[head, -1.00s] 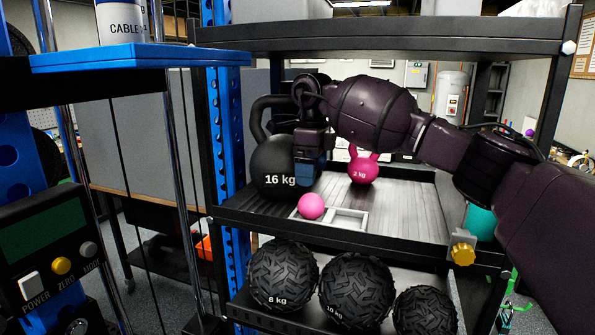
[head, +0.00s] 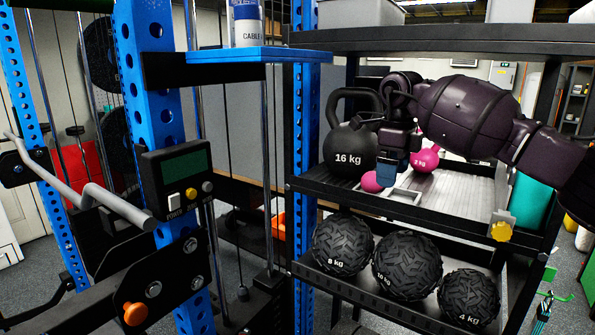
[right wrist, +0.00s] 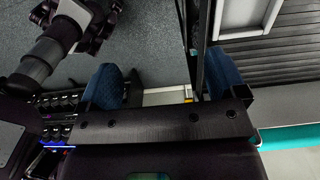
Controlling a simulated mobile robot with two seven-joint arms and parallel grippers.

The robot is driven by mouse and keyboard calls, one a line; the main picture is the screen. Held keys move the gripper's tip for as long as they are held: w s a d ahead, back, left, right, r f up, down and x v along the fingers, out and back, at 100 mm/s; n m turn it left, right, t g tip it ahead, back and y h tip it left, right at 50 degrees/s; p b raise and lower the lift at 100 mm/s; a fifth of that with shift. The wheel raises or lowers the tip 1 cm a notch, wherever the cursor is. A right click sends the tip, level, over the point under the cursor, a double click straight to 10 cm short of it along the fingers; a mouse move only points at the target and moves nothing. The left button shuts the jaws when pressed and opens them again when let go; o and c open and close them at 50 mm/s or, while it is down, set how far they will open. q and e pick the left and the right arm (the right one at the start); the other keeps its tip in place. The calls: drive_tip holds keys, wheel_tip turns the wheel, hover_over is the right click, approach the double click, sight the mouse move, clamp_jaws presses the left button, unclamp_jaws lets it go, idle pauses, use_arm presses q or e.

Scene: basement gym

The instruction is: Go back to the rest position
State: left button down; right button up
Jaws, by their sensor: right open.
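My right arm reaches in from the right in the head view, over the middle shelf of the black rack. My right gripper (head: 389,172) hangs over the shelf's front part, in front of the black 16 kg kettlebell's right side and just right of a pink ball (head: 371,182). In the right wrist view its two blue fingers (right wrist: 163,82) stand wide apart with nothing between them. My left gripper is in neither view.
Several textured black balls (head: 407,265) lie below. A blue frame with a control box (head: 180,178) and grey bar (head: 95,195) stands left.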

drive_tip(key=s+a+f+m+y, duration=0.4)
drive_tip(key=s+a+f+y, duration=0.3)
drive_tip(key=a+f+y, duration=0.3)
drive_tip(key=s+a+f+m+y, duration=0.3)
drive_tip(key=s+a+f+y, duration=0.45)
drive_tip(key=f, duration=0.55)
drive_tip(key=s+d+f+m+t+h, duration=0.2)
drive_tip(key=d+f+m+t+h, duration=0.25)
drive_tip(key=m, duration=0.55)
drive_tip(key=s+d+f+m+t+h+b, duration=0.1)
drive_tip(key=s+d+f+m+t+h, duration=0.1)
drive_tip(key=d+f+m+t, duration=0.45)
drive_tip(key=s+d+f+m+t+h, duration=0.2)
drive_tip(key=s+d+m+t+h, duration=0.15)
drive_tip(key=m+t, duration=0.6)
drive_tip(key=s+d+f+m+g+h, duration=0.4)
drive_tip(key=s+d+f+m, duration=0.1)
drive_tip(key=s, duration=0.3)
drive_tip(key=s+d+f+m+g+h, duration=0.3)
drive_tip(key=s+d+f+m+g, duration=0.2)
drive_tip(key=s+f+m, duration=0.2)
drive_tip(key=shift+s+d+f+m+h+b, duration=0.3)
drive_tip(key=shift+s+m+h, duration=0.1)
drive_tip(key=shift+m, duration=0.3)
